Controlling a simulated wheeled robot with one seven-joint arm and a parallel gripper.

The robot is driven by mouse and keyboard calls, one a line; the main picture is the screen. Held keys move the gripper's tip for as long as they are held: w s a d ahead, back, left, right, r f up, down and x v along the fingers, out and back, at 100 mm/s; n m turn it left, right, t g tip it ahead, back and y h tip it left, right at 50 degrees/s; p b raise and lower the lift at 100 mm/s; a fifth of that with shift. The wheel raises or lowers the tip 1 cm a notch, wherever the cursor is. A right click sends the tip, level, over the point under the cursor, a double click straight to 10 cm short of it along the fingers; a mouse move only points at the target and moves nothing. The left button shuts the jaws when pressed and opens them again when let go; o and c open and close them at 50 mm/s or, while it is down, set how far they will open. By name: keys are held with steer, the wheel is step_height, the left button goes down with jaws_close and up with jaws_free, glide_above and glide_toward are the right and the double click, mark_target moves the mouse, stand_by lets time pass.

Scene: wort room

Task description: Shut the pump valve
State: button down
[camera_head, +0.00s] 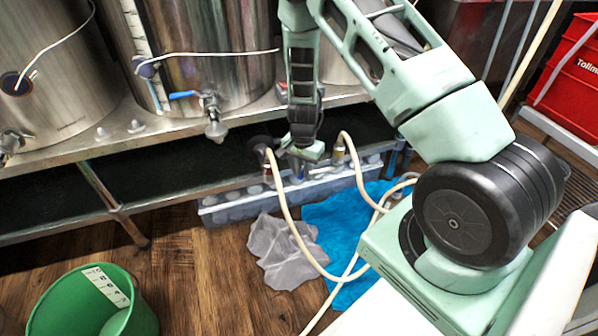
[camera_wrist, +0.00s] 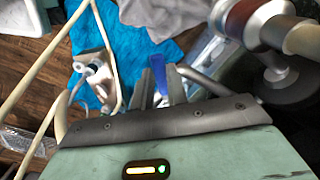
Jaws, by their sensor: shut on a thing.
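The pump valve's blue handle (camera_wrist: 158,70) stands between the two fingers of my gripper (camera_wrist: 161,88) in the wrist view. My gripper is shut on this handle. In the head view my gripper (camera_head: 298,166) reaches down to the pump fittings below the kettle shelf, and a bit of the blue handle (camera_head: 297,179) shows under it. The valve body is mostly hidden by my gripper, so I cannot tell how far the handle is turned. The metal pump parts (camera_wrist: 240,18) fill the upper right of the wrist view.
Pale hoses (camera_head: 290,215) loop from the fittings across the floor. Steel kettles (camera_head: 205,50) stand above. A green bucket (camera_head: 75,306) is at lower left.

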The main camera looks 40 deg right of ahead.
steer(key=shift+s+d+n+p, duration=0.6)
steer(key=shift+n+p, duration=0.15)
steer(key=shift+n, duration=0.8)
steer(key=shift+s+d+n+p, duration=0.55)
steer(key=shift+n+p, duration=0.2)
steer(key=shift+n, duration=0.85)
steer(key=shift+s+d+n+p, duration=0.55)
steer(key=shift+n+p, duration=0.2)
steer(key=shift+n, duration=0.8)
steer(key=shift+d, duration=0.1)
steer(key=c, duration=1.4)
jaws_free()
step_height(320, 180, up, 18)
steer(key=p, duration=0.4)
steer(key=shift+f+p, duration=0.25)
steer(key=shift+p, duration=0.05)
